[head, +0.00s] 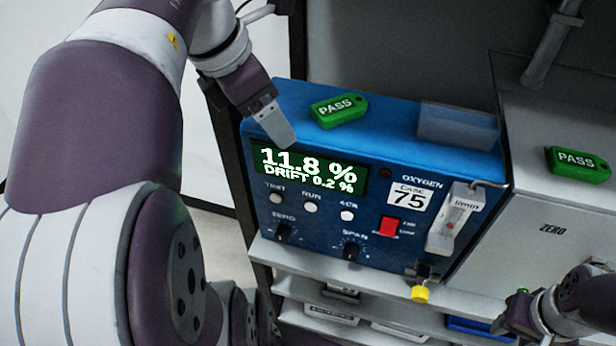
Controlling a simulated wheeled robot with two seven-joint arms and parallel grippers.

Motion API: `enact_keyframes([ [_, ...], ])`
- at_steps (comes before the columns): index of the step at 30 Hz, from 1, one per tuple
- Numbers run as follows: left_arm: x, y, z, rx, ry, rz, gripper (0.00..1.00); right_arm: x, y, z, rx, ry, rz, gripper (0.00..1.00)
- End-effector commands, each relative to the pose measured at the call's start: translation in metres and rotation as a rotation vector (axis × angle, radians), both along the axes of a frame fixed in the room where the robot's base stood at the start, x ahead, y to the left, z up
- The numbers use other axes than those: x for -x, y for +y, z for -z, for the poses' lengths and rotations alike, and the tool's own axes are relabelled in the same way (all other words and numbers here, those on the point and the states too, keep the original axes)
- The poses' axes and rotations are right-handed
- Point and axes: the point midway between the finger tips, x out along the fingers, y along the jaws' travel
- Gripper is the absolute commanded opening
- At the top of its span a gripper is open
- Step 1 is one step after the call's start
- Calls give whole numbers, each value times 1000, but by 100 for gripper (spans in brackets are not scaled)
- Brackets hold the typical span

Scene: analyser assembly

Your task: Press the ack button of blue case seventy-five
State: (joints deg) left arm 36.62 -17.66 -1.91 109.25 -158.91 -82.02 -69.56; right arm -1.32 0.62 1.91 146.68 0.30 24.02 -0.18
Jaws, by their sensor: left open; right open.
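The blue case (390,160) with the white label "CASE 75" (409,197) stands on a shelf, its front facing me. Its lit display (310,170) reads 11.8 % and DRIFT 0.2 %. Below it is a row of three round pale buttons: TEST (275,197), RUN (310,207) and ACK (347,215). My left gripper (272,118) is open and empty at the case's upper left edge, above the display and up and left of the ACK button. Whether it touches the case is unclear. My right gripper (518,314) is open, low at the right, partly cut off.
A green PASS tag (339,110) lies on the blue case. A grey case (545,235) marked ZERO stands to the right with another PASS tag (578,163). The front also has SPAN and ZERO knobs, a red switch (389,227), a flowmeter (455,218) and a yellow part (420,294).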

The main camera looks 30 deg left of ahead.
Motion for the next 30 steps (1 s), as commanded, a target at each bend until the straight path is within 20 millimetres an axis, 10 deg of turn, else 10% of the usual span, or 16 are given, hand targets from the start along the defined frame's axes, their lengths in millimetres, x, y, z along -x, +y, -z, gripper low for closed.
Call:
enact_keyframes([
  [6,0,0,0,0,0,0,70,0,0,0,0,0,0,43],
  [13,0,0,0,0,0,0,0,0,0,0,0,0,0,43],
  [30,0,0,0,0,0,0,0,0,0,0,0,0,0,43],
])
